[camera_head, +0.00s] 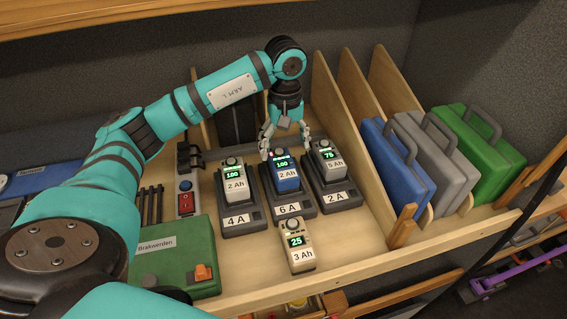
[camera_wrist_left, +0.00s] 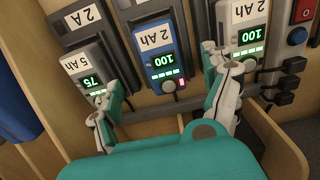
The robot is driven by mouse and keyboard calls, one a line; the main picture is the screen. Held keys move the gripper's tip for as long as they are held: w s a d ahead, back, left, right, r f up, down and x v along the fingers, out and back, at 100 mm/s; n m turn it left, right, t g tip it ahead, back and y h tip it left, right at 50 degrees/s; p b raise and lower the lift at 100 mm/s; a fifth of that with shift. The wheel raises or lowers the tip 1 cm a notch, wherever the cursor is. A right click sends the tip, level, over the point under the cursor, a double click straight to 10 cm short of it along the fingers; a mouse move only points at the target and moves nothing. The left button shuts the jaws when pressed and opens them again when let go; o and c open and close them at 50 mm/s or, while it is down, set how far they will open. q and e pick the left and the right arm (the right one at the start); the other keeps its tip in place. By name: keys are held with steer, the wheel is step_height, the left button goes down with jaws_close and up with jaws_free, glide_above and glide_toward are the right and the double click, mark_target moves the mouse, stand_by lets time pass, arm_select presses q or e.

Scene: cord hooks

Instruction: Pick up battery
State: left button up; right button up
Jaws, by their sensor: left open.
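Three batteries sit in dark chargers. A blue battery (camera_head: 287,177) reading 100, 2 Ah, is in the middle 6 A charger (camera_head: 289,209). A white battery (camera_head: 235,180) reading 100, 2 Ah, is in the 4 A charger at left. A white battery (camera_head: 327,160) reading 75, 5 Ah, is in the 2 A charger at right. Another white battery (camera_head: 297,246), reading 25, 3 Ah, stands loose in front. My left gripper (camera_head: 286,148) is open and empty, just behind the blue battery. In the left wrist view, the blue battery (camera_wrist_left: 160,58) shows between the spread fingers (camera_wrist_left: 160,88).
A green case (camera_head: 176,262) stands at front left and a red switch box (camera_head: 186,198) left of the chargers. Wooden dividers (camera_head: 335,100) rise at right, beside blue, grey and green cases (camera_head: 400,165). Bare shelf lies right of the loose battery.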

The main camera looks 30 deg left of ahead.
mark_target(283, 162)
arm_select(q)
steer(key=shift+s+d+f+p, duration=0.1)
steer(key=shift+f+p, duration=0.1)
steer(key=shift+f, duration=0.35)
steer(key=shift+s+f+p, duration=0.1)
steer(key=shift+f+p, duration=0.05)
steer(key=shift+f, duration=0.65)
steer(key=f+p, duration=0.2)
steer(key=f, duration=0.1)
steer(key=w+a+f+p, duration=0.1)
steer(key=f, duration=0.1)
steer(key=shift+f, duration=0.25)
steer(key=c, duration=1.7)
arm_select(e)
step_height(283, 162, up, 4)
steer(key=shift+r, duration=0.1)
